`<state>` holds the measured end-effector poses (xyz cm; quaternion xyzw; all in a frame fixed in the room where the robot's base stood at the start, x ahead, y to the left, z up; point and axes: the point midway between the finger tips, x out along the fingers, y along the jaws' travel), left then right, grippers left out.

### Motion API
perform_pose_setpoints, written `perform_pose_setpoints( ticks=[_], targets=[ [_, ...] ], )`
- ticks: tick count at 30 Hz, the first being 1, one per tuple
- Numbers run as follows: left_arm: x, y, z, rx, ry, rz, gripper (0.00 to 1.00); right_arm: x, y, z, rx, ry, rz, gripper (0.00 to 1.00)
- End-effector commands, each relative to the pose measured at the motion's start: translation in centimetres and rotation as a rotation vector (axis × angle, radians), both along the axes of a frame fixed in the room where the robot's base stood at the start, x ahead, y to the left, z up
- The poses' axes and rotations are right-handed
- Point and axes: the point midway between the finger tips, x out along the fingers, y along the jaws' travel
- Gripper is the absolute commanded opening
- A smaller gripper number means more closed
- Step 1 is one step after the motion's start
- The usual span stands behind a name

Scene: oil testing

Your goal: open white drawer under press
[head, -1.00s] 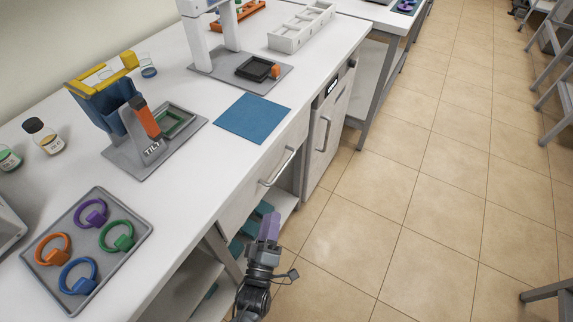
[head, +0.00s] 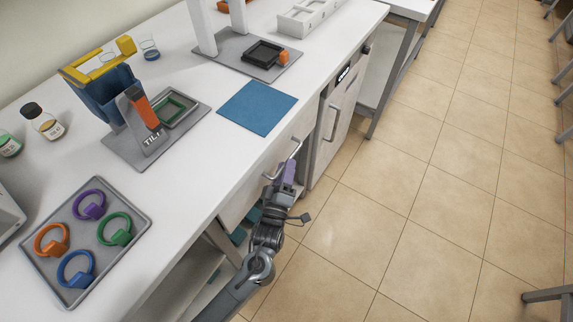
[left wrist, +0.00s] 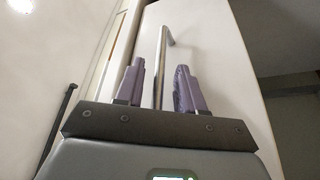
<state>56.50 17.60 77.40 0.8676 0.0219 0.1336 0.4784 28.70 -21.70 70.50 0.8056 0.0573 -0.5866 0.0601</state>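The white drawer front (head: 240,198) is set in the bench side below the blue mat and looks closed. Its metal bar handle (head: 294,150) is partly hidden by my left gripper (head: 289,171). In the left wrist view, the handle bar (left wrist: 162,50) stands out from the white front (left wrist: 220,65). It runs between the two purple fingers of my left gripper (left wrist: 160,75), which are apart, with a visible gap on each side. My right gripper is not in view.
A white cabinet door (head: 333,115) with a vertical handle is just right of the drawer. An open shelf (head: 190,285) lies below the bench at the left. A blue mat (head: 257,108) lies on the bench above.

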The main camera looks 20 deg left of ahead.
Motion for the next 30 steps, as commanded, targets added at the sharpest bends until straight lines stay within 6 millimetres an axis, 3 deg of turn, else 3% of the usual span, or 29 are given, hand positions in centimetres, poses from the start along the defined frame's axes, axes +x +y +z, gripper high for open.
perform_pose_setpoints(
  ticks=[4, 14, 22, 30],
  targets=[
    [0.94, 0.18, 0.24, 0.0, 0.0, 0.0, 0.38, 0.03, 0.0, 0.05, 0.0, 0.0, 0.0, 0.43],
    [1.17, 0.25, 0.23, 0.0, 0.001, 0.001, 0.38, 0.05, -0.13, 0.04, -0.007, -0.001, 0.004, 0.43],
    [1.16, 0.23, 0.24, 0.0, 0.001, 0.001, 0.0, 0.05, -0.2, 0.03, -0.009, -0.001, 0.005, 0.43],
    [1.15, 0.23, 0.24, 0.0, 0.001, 0.001, 0.0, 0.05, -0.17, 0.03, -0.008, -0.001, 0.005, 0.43]
  ],
)
